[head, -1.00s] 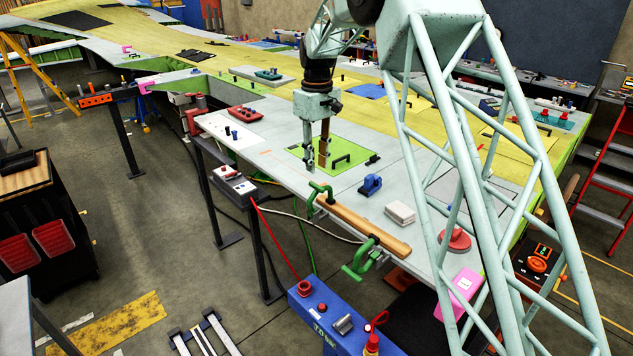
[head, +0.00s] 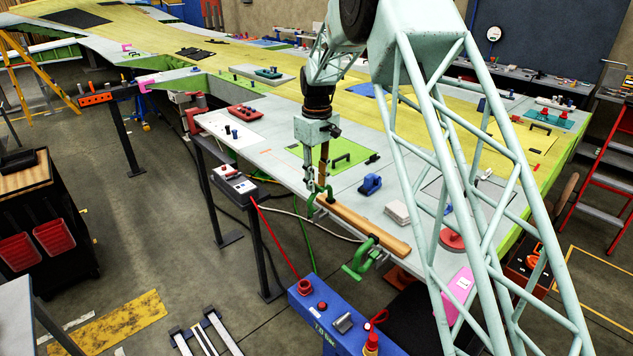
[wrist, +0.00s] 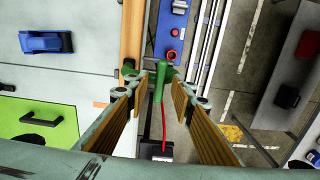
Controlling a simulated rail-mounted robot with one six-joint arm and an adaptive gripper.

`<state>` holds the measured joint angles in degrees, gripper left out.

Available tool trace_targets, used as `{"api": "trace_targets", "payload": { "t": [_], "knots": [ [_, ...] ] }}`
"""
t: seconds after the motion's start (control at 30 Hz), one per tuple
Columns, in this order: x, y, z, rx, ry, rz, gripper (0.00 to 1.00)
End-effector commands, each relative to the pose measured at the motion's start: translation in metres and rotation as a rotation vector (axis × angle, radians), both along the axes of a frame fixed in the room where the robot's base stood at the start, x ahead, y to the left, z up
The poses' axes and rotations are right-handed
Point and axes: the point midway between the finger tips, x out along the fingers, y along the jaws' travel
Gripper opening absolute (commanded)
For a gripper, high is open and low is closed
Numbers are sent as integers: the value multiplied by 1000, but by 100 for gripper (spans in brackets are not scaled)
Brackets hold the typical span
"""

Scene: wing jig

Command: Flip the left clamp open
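A second green clamp (head: 360,259) holds the bar's other end. My gripper (head: 318,186) is at the left clamp, pointing down, and partly covers it in the head view. In the wrist view my gripper (wrist: 160,92) is open, with a finger on each side of the handle. I cannot tell whether either pad touches it.
A blue clamp-like block (head: 371,184), a white box (head: 397,213) and a green plate with a black handle (head: 341,157) lie on the panel. A blue cart (head: 335,320) with a red hose stands below the edge.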

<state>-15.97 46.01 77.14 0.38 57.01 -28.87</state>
Motion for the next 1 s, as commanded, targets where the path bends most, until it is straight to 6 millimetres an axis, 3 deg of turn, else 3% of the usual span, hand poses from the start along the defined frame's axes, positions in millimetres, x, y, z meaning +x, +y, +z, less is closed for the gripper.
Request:
{"api": "trace_targets", "payload": {
  "t": [0.07,0.33,0.67,1.0],
  "knots": [
    [0,0,0,0,0,0,23],
    [0,0,0,0,0,0,0],
    [-1,2,0,-3,-3,2,0],
    [-10,21,-1,-33,-32,19,0]
  ]
}}
